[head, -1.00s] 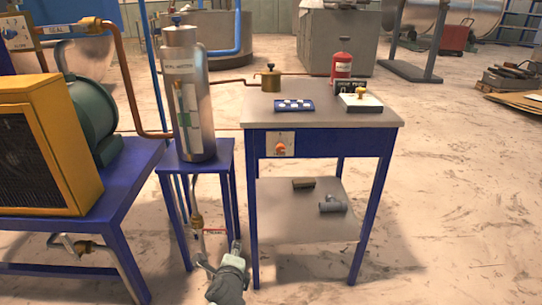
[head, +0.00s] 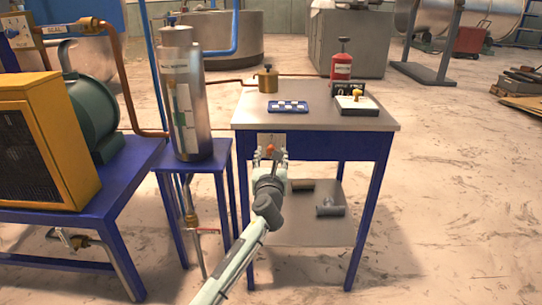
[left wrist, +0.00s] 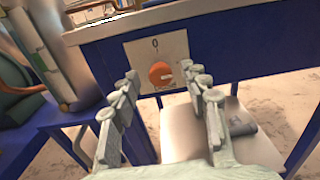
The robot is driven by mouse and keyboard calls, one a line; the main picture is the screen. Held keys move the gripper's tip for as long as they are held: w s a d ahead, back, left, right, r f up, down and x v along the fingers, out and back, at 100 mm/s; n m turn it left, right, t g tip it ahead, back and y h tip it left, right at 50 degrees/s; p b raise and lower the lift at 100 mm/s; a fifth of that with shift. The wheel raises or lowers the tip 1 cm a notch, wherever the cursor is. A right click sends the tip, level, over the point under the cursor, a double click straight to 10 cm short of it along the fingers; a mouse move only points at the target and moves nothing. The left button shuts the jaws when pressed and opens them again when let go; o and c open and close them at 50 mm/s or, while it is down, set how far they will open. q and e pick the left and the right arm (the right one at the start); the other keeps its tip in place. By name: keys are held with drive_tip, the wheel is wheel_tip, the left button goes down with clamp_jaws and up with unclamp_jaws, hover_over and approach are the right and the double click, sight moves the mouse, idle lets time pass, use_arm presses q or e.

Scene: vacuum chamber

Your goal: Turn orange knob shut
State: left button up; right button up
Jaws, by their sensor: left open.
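The orange knob (left wrist: 161,74) sits on a pale plate (left wrist: 143,52) on the blue front apron of the workbench. A mark like a 0 shows above the knob in the left wrist view. In the head view the knob (head: 271,149) shows just beyond my fingertips. My left gripper (head: 270,156) is open and empty in front of the plate. In the left wrist view its fingers (left wrist: 163,95) stand to either side below the knob, and I see no contact. My right gripper is in neither view.
A steel cylinder (head: 186,95) stands on a blue stand at left.

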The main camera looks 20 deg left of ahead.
use_arm(q)
drive_tip(key=shift+w+a, duration=0.1)
drive_tip(key=shift+w, duration=0.15)
drive_tip(key=shift+c, duration=0.2)
clamp_jaws()
